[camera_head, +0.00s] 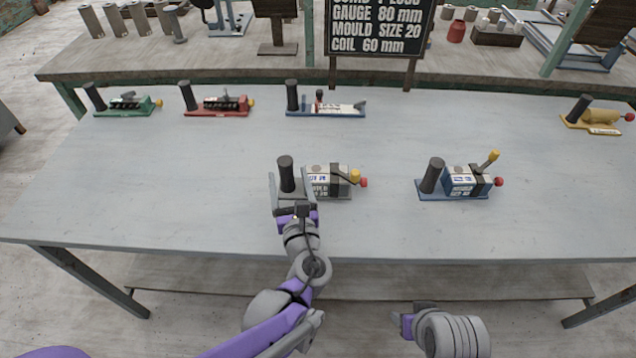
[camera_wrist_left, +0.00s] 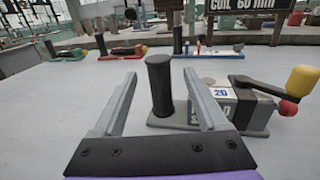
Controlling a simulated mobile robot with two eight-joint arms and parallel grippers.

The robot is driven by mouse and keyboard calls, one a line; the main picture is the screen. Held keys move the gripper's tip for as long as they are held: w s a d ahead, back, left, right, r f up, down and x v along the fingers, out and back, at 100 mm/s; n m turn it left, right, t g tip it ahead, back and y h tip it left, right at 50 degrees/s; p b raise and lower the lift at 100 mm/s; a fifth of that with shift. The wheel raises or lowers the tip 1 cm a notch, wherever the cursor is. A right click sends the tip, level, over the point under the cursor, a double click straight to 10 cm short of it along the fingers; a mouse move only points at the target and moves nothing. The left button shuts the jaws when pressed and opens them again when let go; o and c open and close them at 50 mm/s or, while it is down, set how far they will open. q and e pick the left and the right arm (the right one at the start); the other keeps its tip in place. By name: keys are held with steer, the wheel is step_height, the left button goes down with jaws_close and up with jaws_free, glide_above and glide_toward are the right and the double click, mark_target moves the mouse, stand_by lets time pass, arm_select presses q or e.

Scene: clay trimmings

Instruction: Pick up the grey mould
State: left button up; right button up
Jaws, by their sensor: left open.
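The grey mould (camera_head: 340,190) sits on the table, with a black upright post (camera_head: 286,174) at its left end, a labelled grey block and a yellow and a red knob at its right. My left gripper (camera_head: 288,182) is open at the post, one finger on each side. In the left wrist view the grey mould's post (camera_wrist_left: 160,85) stands between the two open fingers (camera_wrist_left: 159,85), with visible gaps on both sides. The mould's body is right of the right finger, which hides part of it. My right gripper (camera_head: 408,322) is low in front of the table; its fingers are unclear.
A blue mould (camera_head: 455,196) stands to the right on the table (camera_head: 200,170). Green (camera_head: 130,108), red (camera_head: 217,107) and another blue mould (camera_head: 330,112) stand along the back, a yellow one (camera_head: 597,122) far right. A dark sign (camera_head: 380,28) stands behind.

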mark_target(284, 159)
arm_select(q)
steer(key=x, duration=0.7)
steer(key=shift+w+a+f+b, duration=0.15)
steer(key=shift+w+f+b, duration=0.1)
steer(key=shift+f+b, duration=0.1)
jaws_close()
stand_by(1.0)
